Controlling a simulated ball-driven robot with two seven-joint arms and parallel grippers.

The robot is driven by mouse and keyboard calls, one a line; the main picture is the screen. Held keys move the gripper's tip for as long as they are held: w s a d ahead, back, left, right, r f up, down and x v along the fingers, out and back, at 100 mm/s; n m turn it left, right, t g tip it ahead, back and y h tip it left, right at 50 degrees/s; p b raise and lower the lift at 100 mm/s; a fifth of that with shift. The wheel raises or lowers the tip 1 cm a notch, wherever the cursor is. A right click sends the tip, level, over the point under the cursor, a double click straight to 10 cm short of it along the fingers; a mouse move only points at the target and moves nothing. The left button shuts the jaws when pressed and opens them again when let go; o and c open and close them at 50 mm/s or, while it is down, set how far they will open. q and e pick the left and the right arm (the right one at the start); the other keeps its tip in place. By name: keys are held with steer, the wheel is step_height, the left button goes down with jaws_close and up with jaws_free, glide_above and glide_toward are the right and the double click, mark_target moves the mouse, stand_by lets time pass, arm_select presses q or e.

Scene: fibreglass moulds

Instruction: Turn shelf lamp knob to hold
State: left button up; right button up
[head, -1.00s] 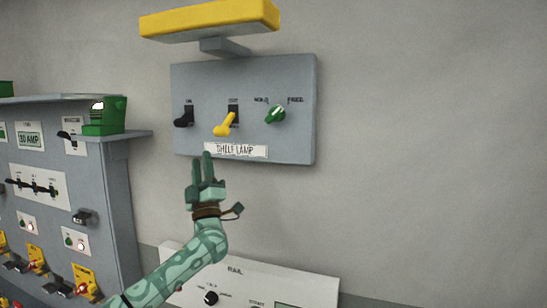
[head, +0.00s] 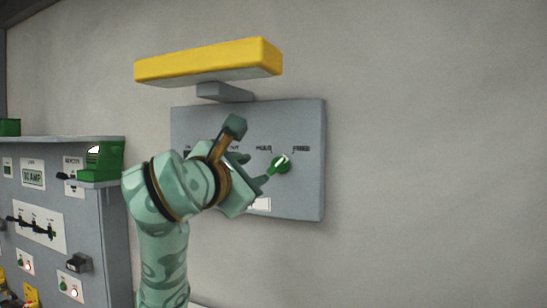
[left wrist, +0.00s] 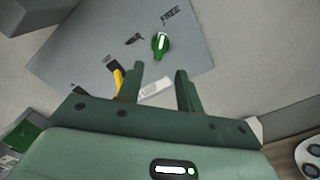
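The shelf lamp knob (head: 281,163) is green with a white stripe and sits on the right part of a grey wall panel (head: 306,198). HOLD is printed at its upper left and FREE at its upper right; the stripe leans toward the FREE side. My left gripper (head: 264,176) is just left of the knob, in front of the panel. In the left wrist view my left gripper (left wrist: 160,77) has its fingers apart with nothing held, and the knob (left wrist: 160,46) lies beyond the fingertips. My right gripper is not in view.
A yellow lamp bar (head: 208,61) juts out above the panel. A yellow switch (left wrist: 117,80) is left of the knob; my arm hides it in the head view. A grey console (head: 85,215) with switches and a green box (head: 102,161) stands left. The wall right is clear.

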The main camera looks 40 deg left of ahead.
mark_target(277, 165)
arm_select(q)
steer(key=p+x, duration=0.2)
steer(key=x, duration=0.9)
steer(key=shift+d+f, duration=0.1)
steer(key=shift+f, duration=0.05)
jaws_close()
